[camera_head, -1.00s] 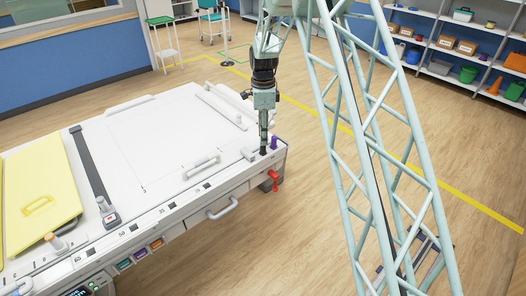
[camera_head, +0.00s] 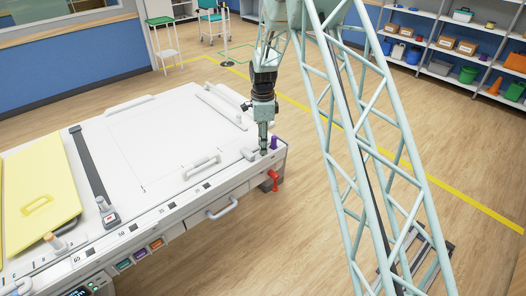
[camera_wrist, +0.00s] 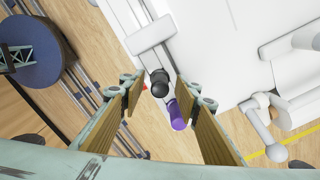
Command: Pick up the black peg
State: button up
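The black peg (camera_wrist: 159,83) stands near the end of a pale slotted strip on the white table and shows its round top in the wrist view. In the head view it is hidden behind my gripper (camera_head: 263,150), which is low over the table's right corner. In the wrist view my gripper (camera_wrist: 160,90) is open, with one finger on each side of the black peg. I see a gap between each finger and the peg. A purple peg (camera_wrist: 177,116) stands close beside the black one; it also shows in the head view (camera_head: 274,142).
A red clamp handle (camera_head: 272,180) sticks out below the table's corner. A white bar handle (camera_head: 202,164) lies to the left on the white tabletop (camera_head: 165,140). A yellow pad (camera_head: 38,185) covers the left side. In the wrist view, a pale lever (camera_wrist: 258,118) is at right.

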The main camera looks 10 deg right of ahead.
jog(key=shift+c, duration=0.9)
jog(key=c, duration=0.8)
jog(key=shift+r, duration=0.1)
jog(key=shift+r, duration=4.95)
